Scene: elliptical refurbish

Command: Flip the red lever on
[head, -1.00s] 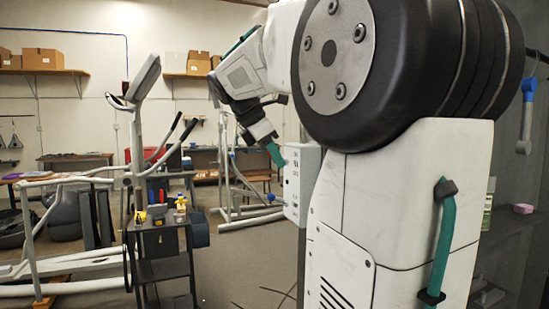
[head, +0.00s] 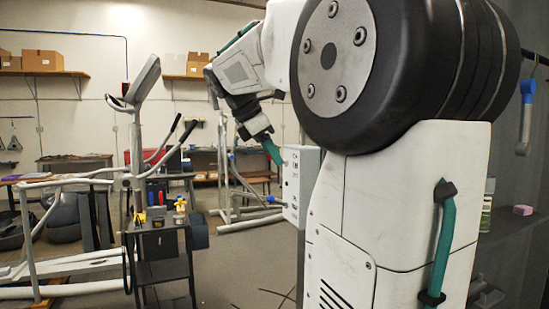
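I cannot clearly make out a red lever. A small dark red piece (head: 125,88) shows on the back wall at the lower end of a blue line, partly behind the exercise machine's console; I cannot tell whether it is the lever. My gripper (head: 274,152) shows small in the middle of the head view, at the end of my bent arm, with a teal finger pointing down and right. The finger overlaps the edge of a white box in the picture; I cannot tell whether they touch. The finger gap is not visible.
The white box (head: 298,188) with small dark markings is beside my arm. An elliptical machine (head: 137,150) and a dark tool cart (head: 165,270) with yellow, red and blue items stand at left. Shelves with cardboard boxes (head: 42,61) line the back wall. Floor (head: 240,255) is open at centre.

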